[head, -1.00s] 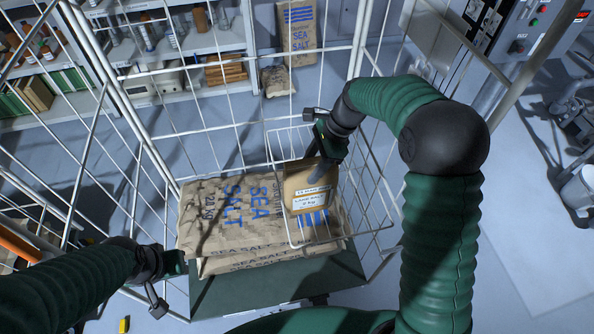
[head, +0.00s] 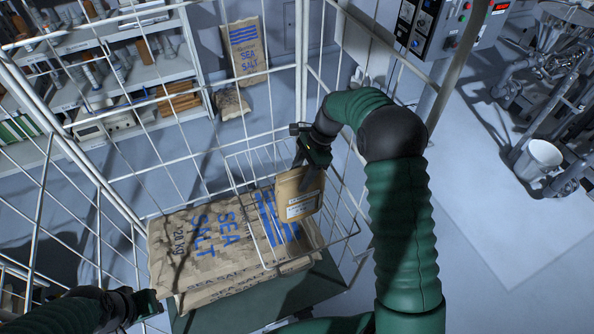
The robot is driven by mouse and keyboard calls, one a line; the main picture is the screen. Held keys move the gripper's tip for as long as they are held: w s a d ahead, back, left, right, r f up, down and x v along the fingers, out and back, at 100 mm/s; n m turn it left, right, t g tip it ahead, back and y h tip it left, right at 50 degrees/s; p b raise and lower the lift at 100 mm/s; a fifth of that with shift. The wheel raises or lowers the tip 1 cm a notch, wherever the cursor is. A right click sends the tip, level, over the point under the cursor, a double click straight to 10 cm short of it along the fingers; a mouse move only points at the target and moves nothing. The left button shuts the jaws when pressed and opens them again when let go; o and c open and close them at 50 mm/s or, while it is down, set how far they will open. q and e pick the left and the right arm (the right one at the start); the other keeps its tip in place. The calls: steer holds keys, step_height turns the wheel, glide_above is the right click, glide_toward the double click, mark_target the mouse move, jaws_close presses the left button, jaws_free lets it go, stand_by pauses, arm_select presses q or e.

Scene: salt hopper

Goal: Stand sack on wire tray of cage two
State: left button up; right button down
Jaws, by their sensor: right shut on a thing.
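A small brown paper sack (head: 300,196) with a white label hangs in my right gripper (head: 309,172), which is shut on it. The sack is roughly upright, over or inside the wire tray (head: 352,236); I cannot tell whether it touches the tray. The tray is a white wire basket inside the wire cage (head: 148,100). Large sea salt sacks (head: 190,245) lie stacked below it on a dark green base (head: 318,290). My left gripper (head: 148,302) is at the lower left, beside the stack; its fingers are too unclear to judge.
White cage bars surround the tray at the back and sides. Shelves with bottles and boxes (head: 130,75) stand behind at left. Another sea salt sack (head: 246,50) leans against the back wall. A control panel (head: 437,25) and a white bucket (head: 540,158) are at right, with open floor between.

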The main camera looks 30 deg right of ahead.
steer(key=shift+d+f, duration=0.15)
steer(key=shift+f, duration=0.45)
steer(key=shift+a, duration=0.35)
steer(key=c, duration=0.6)
jaws_free()
steer(key=shift+s+a, duration=0.1)
steer(key=shift+a, duration=0.05)
steer(key=shift+f, duration=0.1)
